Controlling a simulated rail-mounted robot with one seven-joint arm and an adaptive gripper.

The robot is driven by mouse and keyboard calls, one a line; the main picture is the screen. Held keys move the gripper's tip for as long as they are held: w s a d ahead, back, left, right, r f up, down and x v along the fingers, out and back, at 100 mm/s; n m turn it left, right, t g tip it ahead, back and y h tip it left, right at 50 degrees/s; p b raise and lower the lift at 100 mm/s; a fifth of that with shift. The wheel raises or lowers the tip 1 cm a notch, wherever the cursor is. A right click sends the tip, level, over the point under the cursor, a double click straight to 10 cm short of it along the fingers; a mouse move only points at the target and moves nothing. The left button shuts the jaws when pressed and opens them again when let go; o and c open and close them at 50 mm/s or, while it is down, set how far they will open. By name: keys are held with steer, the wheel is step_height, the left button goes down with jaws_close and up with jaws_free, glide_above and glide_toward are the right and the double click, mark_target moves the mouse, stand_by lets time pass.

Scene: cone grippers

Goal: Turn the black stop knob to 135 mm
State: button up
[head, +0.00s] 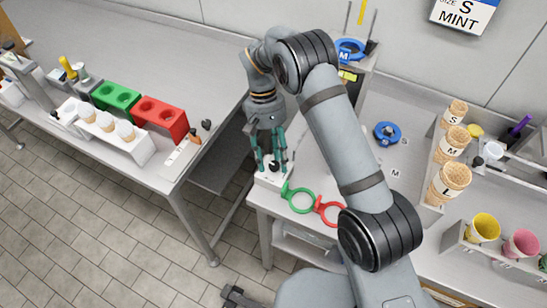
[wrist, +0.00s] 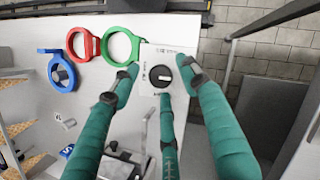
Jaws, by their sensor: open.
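The black stop knob (wrist: 160,77) sits on a white block (wrist: 178,49) with small printed marks that are too small to read. A pale pointer line shows on the knob's face, lying roughly sideways in the wrist view. In the head view the knob (head: 274,166) is at the front left corner of the right-hand bench, partly behind my fingers. My gripper (head: 271,160) has three teal fingers and points down over it. In the wrist view the fingertips (wrist: 159,82) are spread around the knob, open; I cannot tell whether any of them touches it.
A green ring (head: 298,199) and a red ring (head: 329,212) lie right beside the block. A blue ring (head: 387,133) is farther back. Cone stacks (head: 450,181) stand at right. A left bench (head: 175,62) holds coloured blocks, across a gap.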

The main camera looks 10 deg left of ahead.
steer(key=v, duration=1.2)
steer(key=shift+s, duration=0.1)
stand_by(0.4)
steer(key=x, duration=1.2)
steer(key=shift+a+r, duration=0.1)
